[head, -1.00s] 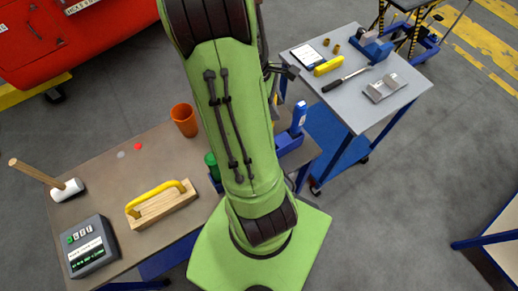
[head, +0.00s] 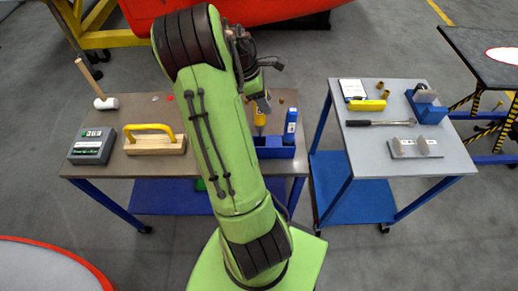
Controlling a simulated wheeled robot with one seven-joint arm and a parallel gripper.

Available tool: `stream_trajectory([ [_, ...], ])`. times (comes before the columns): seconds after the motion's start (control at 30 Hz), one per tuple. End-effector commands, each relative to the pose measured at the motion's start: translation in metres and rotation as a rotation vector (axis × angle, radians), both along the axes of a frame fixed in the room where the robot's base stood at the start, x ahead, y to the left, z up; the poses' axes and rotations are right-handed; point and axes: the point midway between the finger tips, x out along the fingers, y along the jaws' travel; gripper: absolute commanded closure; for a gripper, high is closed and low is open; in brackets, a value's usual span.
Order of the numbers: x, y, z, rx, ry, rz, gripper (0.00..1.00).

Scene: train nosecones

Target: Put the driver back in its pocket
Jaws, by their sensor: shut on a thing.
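My gripper (head: 261,104) shows just right of my green arm, over the brown bench (head: 115,155), small in the head view and partly hidden by the arm. It is shut on a yellow piece, which looks like the driver (head: 260,118), held roughly upright. The driver is just above or at the left part of a blue tray (head: 275,153); I cannot tell whether it touches the tray. The driver's lower end and the pocket are not clearly visible. A blue bottle-like item (head: 290,127) stands at the tray's right end.
A grey table (head: 440,165) at right holds a ratchet (head: 380,122), a yellow tool (head: 367,105) and a metal bracket (head: 414,147). Floor shows between the tables.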

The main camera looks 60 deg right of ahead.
Motion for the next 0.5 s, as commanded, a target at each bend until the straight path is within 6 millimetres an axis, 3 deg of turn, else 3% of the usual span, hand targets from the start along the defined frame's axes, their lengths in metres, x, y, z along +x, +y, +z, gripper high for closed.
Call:
stream_trajectory([
  [0.03, -0.002, 0.001, -0.015, 0.006, 0.004, -0.003, 0.9],
  [0.13, -0.001, 0.001, -0.037, 0.005, 0.004, -0.003, 0.9],
  [0.5, -0.001, 0.0, -0.087, 0.001, 0.0, -0.003, 0.9],
])
